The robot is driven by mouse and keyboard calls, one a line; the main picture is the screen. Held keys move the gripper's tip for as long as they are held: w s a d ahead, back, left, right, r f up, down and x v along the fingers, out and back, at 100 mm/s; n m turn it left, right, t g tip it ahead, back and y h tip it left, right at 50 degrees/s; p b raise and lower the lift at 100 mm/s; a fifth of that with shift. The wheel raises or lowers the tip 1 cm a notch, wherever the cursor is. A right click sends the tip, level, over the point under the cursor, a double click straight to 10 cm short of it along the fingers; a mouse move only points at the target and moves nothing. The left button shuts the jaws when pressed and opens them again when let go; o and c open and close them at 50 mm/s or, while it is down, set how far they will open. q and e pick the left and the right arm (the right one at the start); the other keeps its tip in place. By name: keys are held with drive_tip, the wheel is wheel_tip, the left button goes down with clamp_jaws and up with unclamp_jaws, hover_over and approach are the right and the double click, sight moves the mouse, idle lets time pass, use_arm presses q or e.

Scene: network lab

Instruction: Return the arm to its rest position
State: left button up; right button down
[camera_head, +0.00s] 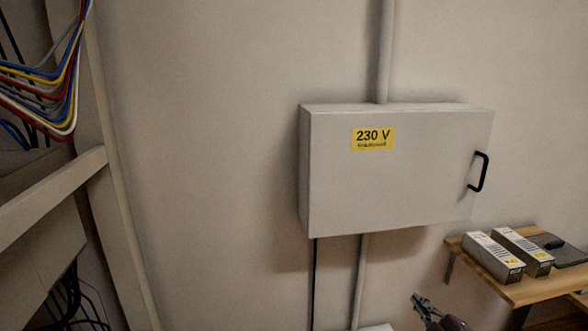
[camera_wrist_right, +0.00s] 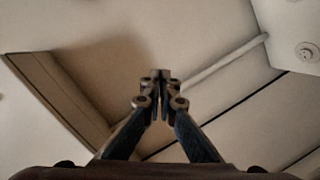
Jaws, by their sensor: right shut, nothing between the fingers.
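My right gripper (camera_head: 424,304) is at the bottom of the head view, below the wall box and left of the wooden shelf. It is apart from both as far as I can see. In the right wrist view its fingers (camera_wrist_right: 160,78) meet at the tips, with nothing between them. Only the gripper's end shows in the head view; the rest of the right arm is below the picture edge. My left gripper shows in neither view.
A closed grey box (camera_head: 400,190) with a 230 V label and black handle hangs on the wall. A wooden shelf (camera_head: 530,290) at right holds two boxed units (camera_head: 493,256) and a dark flat device (camera_head: 565,250). A rack with coloured cables (camera_head: 40,90) stands at left.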

drive_tip(key=s+a+f+m+g+h, duration=0.1)
drive_tip(key=s+a+f+m+g, duration=0.3)
drive_tip(key=s, duration=0.6)
drive_tip(key=s+a+f+m+g+h, duration=0.1)
drive_tip(key=s+a+f+m+g, duration=0.15)
drive_tip(key=s+a+f, duration=0.6)
drive_tip(key=s+r+m+g+y, duration=0.1)
drive_tip(key=s+m+g, duration=0.4)
drive_tip(key=s, duration=1.9)
wheel_tip(320, 180, down, 26)
drive_tip(key=s+n+g, duration=0.2)
drive_tip(key=s+d+f+g, duration=0.1)
drive_tip(key=s+d+f, duration=0.1)
drive_tip(key=s+f, duration=1.4)
drive_tip(key=shift+s+d+f, duration=0.15)
drive_tip(key=shift+s+d, duration=0.1)
drive_tip(key=shift+s, duration=0.1)
